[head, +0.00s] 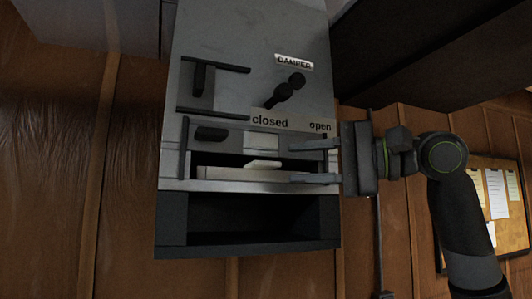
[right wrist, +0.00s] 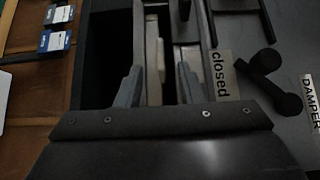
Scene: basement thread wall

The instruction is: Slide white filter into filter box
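The filter box is the grey metal unit (head: 240,60) on the wall, with a narrow dark slot across its front. The white filter (head: 240,173) shows as a long pale edge lying level in this slot, with a small pale tab (head: 263,164) on top. How deep it sits cannot be told. My right gripper (head: 316,162) comes in from the right with its two fingers apart, one above and one below slot height, at the slot's right end. In the right wrist view the pale filter edge (right wrist: 154,65) runs between the open fingers (right wrist: 159,86). My left gripper is not in view.
Above the slot are a black damper lever (head: 286,89), a closed/open label (head: 290,122) and black handles (head: 202,85). A dark open compartment (head: 172,218) lies below. A cork board (head: 475,173) hangs on the wood-panelled wall at right.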

